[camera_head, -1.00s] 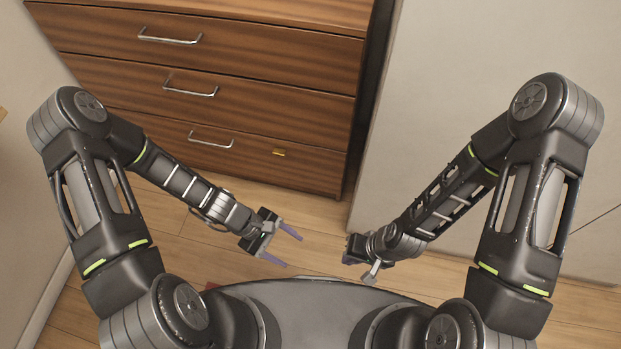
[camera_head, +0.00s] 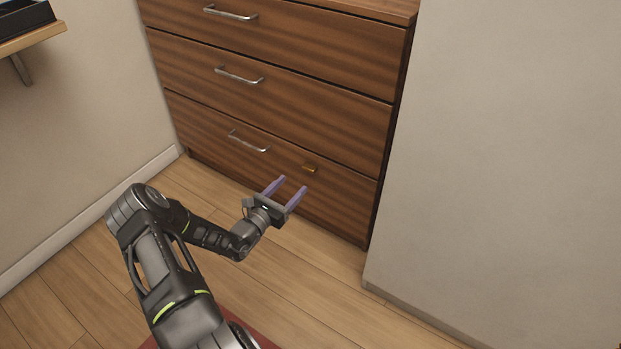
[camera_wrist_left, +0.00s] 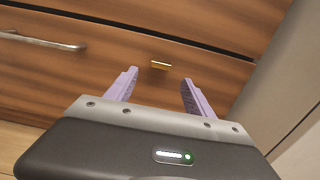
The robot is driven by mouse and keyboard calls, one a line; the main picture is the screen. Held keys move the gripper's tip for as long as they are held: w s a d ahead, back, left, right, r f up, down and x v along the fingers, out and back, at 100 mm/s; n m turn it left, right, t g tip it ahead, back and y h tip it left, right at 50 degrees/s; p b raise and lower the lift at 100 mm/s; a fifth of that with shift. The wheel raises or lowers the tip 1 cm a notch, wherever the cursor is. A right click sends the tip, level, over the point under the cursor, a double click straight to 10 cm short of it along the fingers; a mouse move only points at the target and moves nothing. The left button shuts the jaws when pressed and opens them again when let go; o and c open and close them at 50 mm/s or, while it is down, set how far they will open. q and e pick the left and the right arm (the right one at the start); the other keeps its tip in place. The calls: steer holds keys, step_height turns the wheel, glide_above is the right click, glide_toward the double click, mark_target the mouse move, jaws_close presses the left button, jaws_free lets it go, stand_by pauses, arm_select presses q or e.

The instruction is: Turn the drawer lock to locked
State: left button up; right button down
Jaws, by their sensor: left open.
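The drawer lock is a small brass piece (camera_head: 310,169) on the front of the bottom drawer (camera_head: 340,192), to the right of that drawer's handle. It looks like a short bar lying nearly level along the drawer. My left gripper (camera_head: 288,187) is open and empty, its purple fingers pointing at the drawer front just below and left of the lock. In the left wrist view the lock (camera_wrist_left: 160,65) shows beyond the fingertips, between them and apart from them. My right gripper is out of view.
The wooden chest has several drawers with metal bar handles, the bottom handle (camera_head: 249,141) being left of the lock. A pale wall (camera_head: 490,150) stands close on the right. A shelf (camera_head: 32,38) sits at upper left.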

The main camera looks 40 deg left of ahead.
mark_target(308, 171)
arm_select(q)
steer(key=shift+w, duration=0.1)
steer(key=w+b, duration=0.3)
steer(key=w, duration=0.3)
steer(key=shift+w+f, duration=0.1)
steer(key=shift+f, duration=0.05)
steer(key=shift+w, duration=0.7)
steer(key=shift+c, duration=0.5)
jaws_close()
